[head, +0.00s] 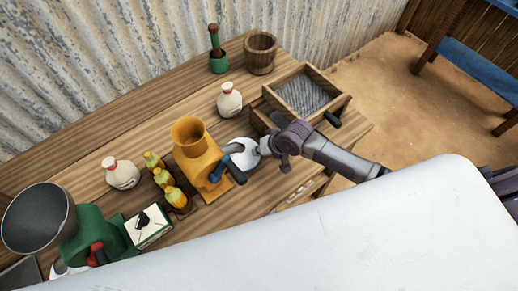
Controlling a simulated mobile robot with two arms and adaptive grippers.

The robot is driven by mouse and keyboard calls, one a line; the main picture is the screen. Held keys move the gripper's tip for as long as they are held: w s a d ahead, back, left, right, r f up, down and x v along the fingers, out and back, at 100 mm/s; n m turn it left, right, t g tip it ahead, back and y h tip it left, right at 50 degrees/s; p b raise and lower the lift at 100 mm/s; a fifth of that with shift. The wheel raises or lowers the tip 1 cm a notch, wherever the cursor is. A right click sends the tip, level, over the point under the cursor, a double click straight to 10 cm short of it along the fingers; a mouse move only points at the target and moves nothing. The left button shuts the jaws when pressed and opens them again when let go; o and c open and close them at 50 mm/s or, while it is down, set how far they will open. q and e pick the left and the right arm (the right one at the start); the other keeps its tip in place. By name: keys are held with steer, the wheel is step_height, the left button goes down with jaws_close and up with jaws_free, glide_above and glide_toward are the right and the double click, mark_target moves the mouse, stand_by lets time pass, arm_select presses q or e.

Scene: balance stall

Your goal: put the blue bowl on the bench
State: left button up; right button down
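I do not make out a blue bowl in the head view. A large dark round pan (38,217) sits at the far left on a green device, and a white round dish (243,154) lies beside a yellow machine with a blue handle. My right gripper (262,147) reaches in from the right, close by the white dish. Its fingers are not clear, so I cannot tell whether it holds anything. A blue-topped bench (477,76) stands at the upper right, partly cut off. My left gripper is not in view.
Sandy floor lies open between table and bench. A corrugated wall stands behind.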

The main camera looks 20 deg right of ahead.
steer(key=shift+f, duration=0.1)
steer(key=c, duration=1.3)
jaws_free()
steer(key=shift+s+d+r, duration=0.1)
steer(key=shift+r, duration=0.15)
steer(key=b+v, duration=0.1)
steer(key=v, duration=1)
steer(key=shift+s+r, duration=0.1)
steer(key=shift+r, duration=0.3)
